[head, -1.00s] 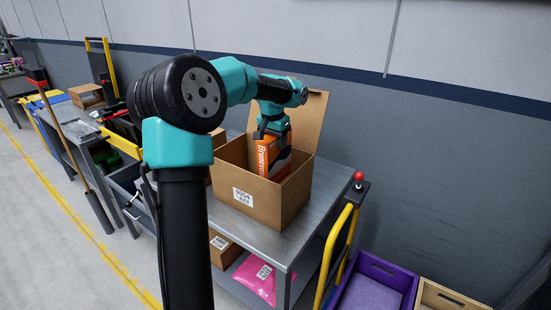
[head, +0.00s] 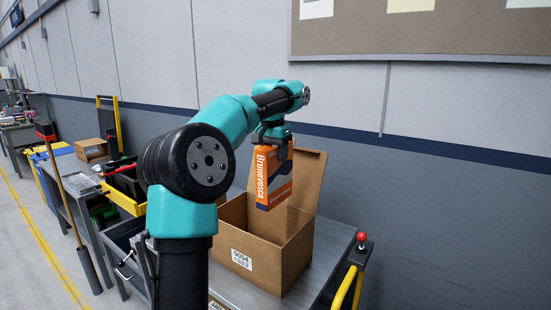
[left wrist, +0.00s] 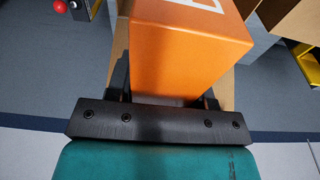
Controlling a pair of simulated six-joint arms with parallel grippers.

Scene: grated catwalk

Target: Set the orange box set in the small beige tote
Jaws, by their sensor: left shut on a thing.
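In the left wrist view the orange box set (left wrist: 183,55) fills the middle, between the fingers of my left gripper (left wrist: 165,95). The box set's lower end is at about the height of the carton's rim in the head view. The small beige tote is not visible in the frames of now. My right gripper is not in view.
The open cardboard carton (head: 250,258), its flap raised at the back, stands on a grey metal cart (head: 335,245). A yellow handle and red knob (head: 361,236) rise at the cart's right end. A wall with a board runs behind.

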